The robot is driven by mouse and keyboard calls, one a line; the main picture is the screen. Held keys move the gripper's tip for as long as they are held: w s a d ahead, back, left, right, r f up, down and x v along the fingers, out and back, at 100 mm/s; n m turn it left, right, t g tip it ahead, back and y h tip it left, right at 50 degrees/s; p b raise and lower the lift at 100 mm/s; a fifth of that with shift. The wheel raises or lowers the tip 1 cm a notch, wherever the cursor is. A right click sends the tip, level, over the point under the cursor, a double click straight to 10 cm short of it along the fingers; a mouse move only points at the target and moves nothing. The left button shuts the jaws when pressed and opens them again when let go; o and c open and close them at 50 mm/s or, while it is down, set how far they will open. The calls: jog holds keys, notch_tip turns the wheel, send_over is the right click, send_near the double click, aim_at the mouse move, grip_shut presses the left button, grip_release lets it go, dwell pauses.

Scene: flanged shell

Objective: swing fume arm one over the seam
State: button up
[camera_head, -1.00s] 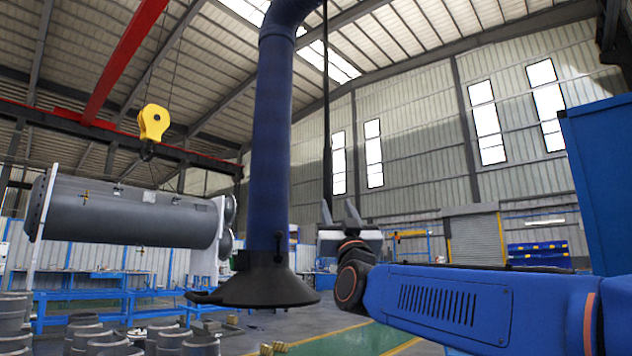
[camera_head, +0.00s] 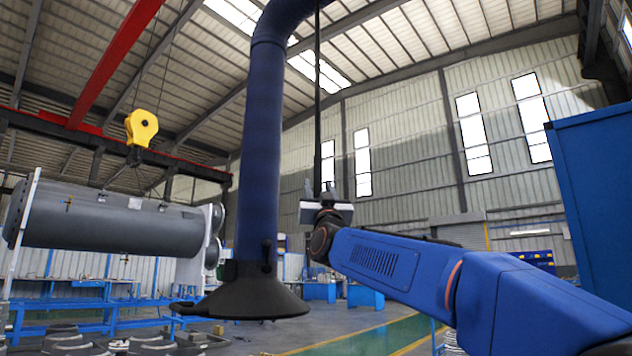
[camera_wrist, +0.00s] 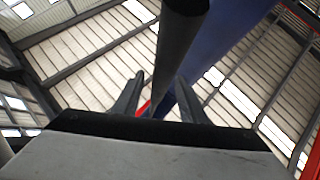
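A fume arm (camera_head: 261,150), a thick dark blue hose with a wide black hood (camera_head: 255,298), hangs in the middle of the head view. A thin dark rod (camera_head: 317,110) runs down just right of it, its lower end hidden at my gripper. My gripper (camera_head: 320,187) is right of the hose and above the hood. In the wrist view my gripper (camera_wrist: 158,92) has its fingers apart. The dark rod (camera_wrist: 178,50) passes in line between them; I cannot tell whether they touch it. The blue hose (camera_wrist: 225,40) is behind. The seam cannot be made out.
A grey flanged shell (camera_head: 110,222) is at left, near a yellow crane hook (camera_head: 141,127). Blue benches (camera_head: 80,305) and grey round parts (camera_head: 70,340) stand below it. A tall blue cabinet (camera_head: 600,190) is at right. The green floor lane (camera_head: 370,338) looks clear.

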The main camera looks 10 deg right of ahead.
jog(key=shift+x, duration=2.25)
jog(key=shift+c, duration=0.4)
grip_shut()
